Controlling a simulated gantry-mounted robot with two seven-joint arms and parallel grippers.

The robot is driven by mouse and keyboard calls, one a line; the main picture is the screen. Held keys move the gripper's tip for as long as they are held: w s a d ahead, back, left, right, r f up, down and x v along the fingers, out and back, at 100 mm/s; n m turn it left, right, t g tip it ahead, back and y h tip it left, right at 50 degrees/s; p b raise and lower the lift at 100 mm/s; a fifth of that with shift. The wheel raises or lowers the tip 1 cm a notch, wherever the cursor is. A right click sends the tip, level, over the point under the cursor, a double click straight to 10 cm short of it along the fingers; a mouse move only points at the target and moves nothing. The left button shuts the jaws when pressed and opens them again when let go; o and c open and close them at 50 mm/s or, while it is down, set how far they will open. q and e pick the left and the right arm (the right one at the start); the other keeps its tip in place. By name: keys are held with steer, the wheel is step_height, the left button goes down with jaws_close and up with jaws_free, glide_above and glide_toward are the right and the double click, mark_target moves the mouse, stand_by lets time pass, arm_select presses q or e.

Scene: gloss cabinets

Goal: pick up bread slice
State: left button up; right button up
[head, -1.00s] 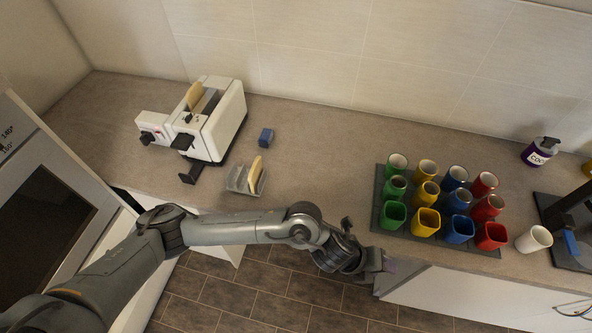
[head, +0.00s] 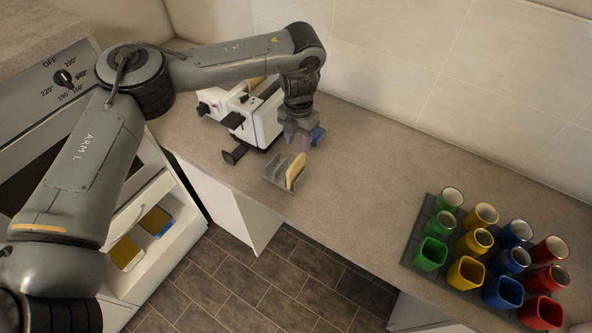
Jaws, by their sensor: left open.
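A bread slice (head: 296,171) stands upright in a small grey rack (head: 275,172) on the counter. My right gripper is not in view.
A dark grey tray (head: 418,247) with several coloured cups stands at the right. The counter (head: 370,170) between rack and tray is clear.

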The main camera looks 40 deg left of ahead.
arm_select(q)
glide_above(296, 161)
steer(key=f, duration=0.4)
steer(key=shift+w+d+f+p, duration=0.15)
steer(key=shift+w+f+p, duration=0.05)
steer(key=shift+p, duration=0.1)
steer(key=shift+s+f+p, duration=0.1)
steer(key=shift+f+p, duration=0.35)
steer(key=shift+f, duration=0.1)
step_height(296, 161, down, 3)
steer(key=shift+s+f+p, duration=0.15)
steer(key=shift+p, duration=0.45)
steer(key=shift+f, duration=0.5)
jaws_close()
